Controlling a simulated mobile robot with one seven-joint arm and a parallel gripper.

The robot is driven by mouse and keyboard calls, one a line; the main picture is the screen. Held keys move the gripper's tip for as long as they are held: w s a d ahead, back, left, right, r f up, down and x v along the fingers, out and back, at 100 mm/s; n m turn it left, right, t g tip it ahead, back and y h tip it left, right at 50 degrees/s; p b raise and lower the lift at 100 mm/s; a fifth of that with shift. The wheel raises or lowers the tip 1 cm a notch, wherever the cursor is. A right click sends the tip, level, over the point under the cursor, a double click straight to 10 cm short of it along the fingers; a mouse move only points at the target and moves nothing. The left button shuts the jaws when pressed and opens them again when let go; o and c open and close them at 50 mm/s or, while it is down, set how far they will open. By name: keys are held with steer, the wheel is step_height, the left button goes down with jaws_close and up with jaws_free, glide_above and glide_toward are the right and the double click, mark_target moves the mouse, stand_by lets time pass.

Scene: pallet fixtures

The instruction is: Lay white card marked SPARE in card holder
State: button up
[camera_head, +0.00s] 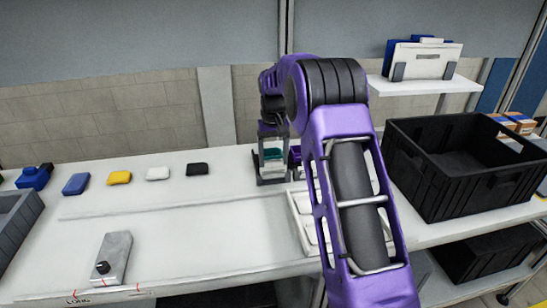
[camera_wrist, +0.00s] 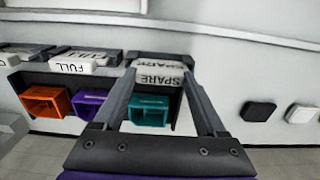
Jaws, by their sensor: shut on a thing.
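The white card marked SPARE (camera_wrist: 158,78) is between the fingertips of my gripper (camera_wrist: 158,80), which is shut on it. Its lettering shows on the top and front faces. A dark card holder (camera_wrist: 155,56) is directly behind and around the card, above a teal bin (camera_wrist: 150,111). I cannot tell whether the card touches the holder's floor. In the head view my gripper (camera_head: 272,150) is low over the teal bin (camera_head: 272,154) at the back of the bench; the card is too small to make out there.
A white card marked FULL (camera_wrist: 73,66) lies in the neighbouring holder, above orange (camera_wrist: 45,101) and purple (camera_wrist: 88,103) bins. Black (camera_head: 197,169), white (camera_head: 157,173), yellow (camera_head: 119,178) and blue (camera_head: 76,184) blocks lie left. A large black crate (camera_head: 430,190) stands right.

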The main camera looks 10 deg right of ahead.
mark_target(273, 161)
steer(key=shift+f, duration=0.75)
stand_by(0.3)
steer(key=o, duration=1.3)
steer(key=shift+c, duration=0.2)
step_height(273, 161, up, 17)
steer(key=p, duration=0.2)
steer(key=shift+r, duration=0.2)
